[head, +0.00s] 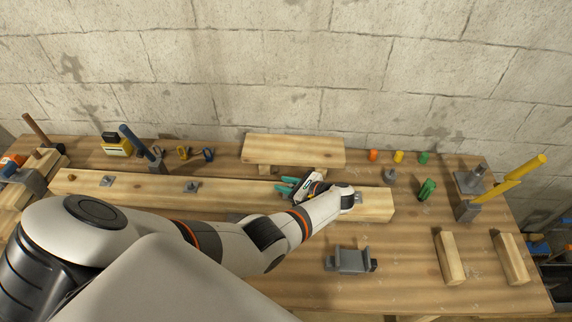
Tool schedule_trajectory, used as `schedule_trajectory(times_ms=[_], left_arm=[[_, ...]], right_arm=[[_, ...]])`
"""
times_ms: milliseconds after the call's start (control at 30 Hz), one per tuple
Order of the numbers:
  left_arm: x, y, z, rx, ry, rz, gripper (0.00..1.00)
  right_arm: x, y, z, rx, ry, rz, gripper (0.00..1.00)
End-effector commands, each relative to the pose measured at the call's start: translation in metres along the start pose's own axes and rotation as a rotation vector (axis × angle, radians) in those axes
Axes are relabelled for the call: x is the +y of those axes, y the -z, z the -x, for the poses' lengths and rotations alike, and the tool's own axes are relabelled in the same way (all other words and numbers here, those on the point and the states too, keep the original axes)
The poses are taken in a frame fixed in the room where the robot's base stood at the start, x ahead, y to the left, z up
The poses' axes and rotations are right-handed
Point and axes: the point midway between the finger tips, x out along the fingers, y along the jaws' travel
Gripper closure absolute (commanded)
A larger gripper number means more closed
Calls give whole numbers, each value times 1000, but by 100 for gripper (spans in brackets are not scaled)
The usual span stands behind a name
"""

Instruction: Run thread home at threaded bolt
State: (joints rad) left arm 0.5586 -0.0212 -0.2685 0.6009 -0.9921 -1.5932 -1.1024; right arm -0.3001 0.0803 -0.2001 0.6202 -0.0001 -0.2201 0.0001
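A long wooden beam (235,191) lies across the bench. Small grey metal plates with raised fittings sit on it, one at the left (107,181), one near the middle (192,187) and one beside my wrist (357,198). I cannot tell at this size which fitting is the threaded bolt. My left arm reaches across from the left. My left gripper (287,186) is over the beam, with its two teal fingertips apart and pointing left. Nothing shows between them. My arm hides part of the beam. My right gripper is out of view.
A raised wooden board (295,149) stands behind the beam. Orange (373,155), yellow (398,157) and green (423,158) pieces stand at the back right. A grey cradle (351,261) is in front. A yellow-handled tool (515,177) stands at right, near two wooden blocks (450,258).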

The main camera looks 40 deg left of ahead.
Motion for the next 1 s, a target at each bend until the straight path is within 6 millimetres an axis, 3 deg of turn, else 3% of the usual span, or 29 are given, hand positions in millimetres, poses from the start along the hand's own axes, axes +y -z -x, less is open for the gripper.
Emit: schedule_trajectory(times_ms=[33,167,200,333,567,1000], left_arm=[[0,0,0,0,1,0,80],[-1,0,0,0,1,-1,100],[-1,0,0,0,2,-1,80],[-1,-1,0,0,2,-2,100],[-1,5,1,2,-65,-33,100],[4,1,1,1,-387,-166,100]], right_arm=[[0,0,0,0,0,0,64],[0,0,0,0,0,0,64],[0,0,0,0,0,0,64],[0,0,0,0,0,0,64],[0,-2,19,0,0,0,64],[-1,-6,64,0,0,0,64]])
